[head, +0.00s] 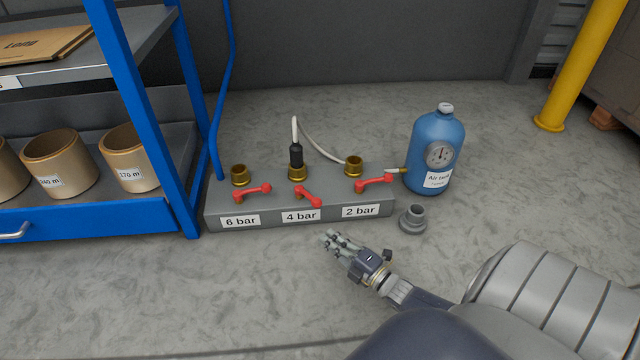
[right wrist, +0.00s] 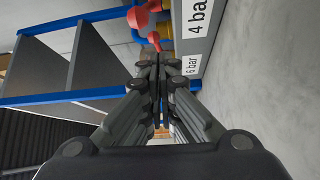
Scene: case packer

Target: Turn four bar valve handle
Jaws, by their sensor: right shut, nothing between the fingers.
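The 4 bar valve handle (head: 308,197) is a red lever on the grey valve block (head: 225,212), in the middle above the "4 bar" label. It lies diagonally, its knob toward the front right. My right gripper (head: 330,238) is shut and empty in front of the block, apart from the handle, below and right of the "4 bar" label. In the right wrist view the shut fingers (right wrist: 156,62) point toward the block, and red lever parts (right wrist: 138,18) show beyond them near the labels. My left gripper is not in view.
The 6 bar handle (head: 252,193) and 2 bar handle (head: 375,184) flank it. A blue air tank (head: 435,150) and a grey fitting (head: 413,219) stand right. A blue shelf (head: 130,100) stands left. The front floor is clear.

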